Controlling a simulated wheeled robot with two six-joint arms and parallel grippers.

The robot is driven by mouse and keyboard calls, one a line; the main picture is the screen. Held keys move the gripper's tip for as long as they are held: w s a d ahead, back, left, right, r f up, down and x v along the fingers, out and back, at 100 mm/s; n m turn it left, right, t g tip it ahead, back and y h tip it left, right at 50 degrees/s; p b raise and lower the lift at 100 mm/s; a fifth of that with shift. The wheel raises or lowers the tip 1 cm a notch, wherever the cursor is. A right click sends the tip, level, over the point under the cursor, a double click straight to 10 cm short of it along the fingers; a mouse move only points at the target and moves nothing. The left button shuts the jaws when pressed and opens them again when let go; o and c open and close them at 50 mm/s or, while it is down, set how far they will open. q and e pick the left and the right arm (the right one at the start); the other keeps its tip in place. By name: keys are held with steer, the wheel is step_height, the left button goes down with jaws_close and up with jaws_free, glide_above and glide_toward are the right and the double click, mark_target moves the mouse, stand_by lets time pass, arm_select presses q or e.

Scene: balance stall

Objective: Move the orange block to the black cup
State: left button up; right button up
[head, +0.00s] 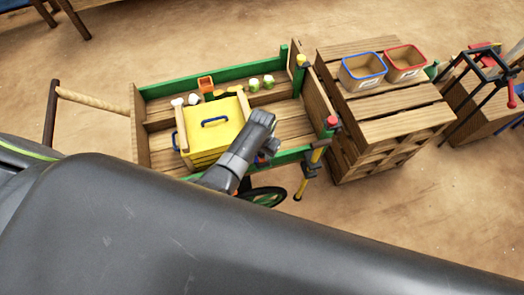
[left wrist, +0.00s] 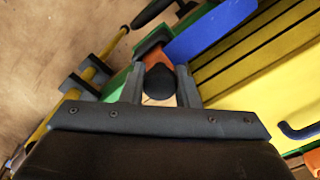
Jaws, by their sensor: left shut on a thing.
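My left gripper (head: 266,150) is low over the cart's near side, beside the yellow box (head: 215,130). In the left wrist view its fingers (left wrist: 160,78) are shut on an orange and black thing (left wrist: 155,54), with a rounded black end towards the camera. Whether this is the orange block I cannot tell. In the head view a small orange square piece (head: 206,83) sits at the cart's far side, with a dark shape beside it. I cannot make out the black cup for certain. My right gripper is not in view.
The cart has green boards (head: 185,85) and a yellow pole (head: 304,180) at its near right. A blue flat piece (left wrist: 212,28) lies close to the gripper. Small green items (head: 262,83) stand at the back. A crate table (head: 395,118) with blue-rimmed and red-rimmed bins stands right.

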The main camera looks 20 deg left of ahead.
arm_select(q)
steer(key=o, duration=1.1)
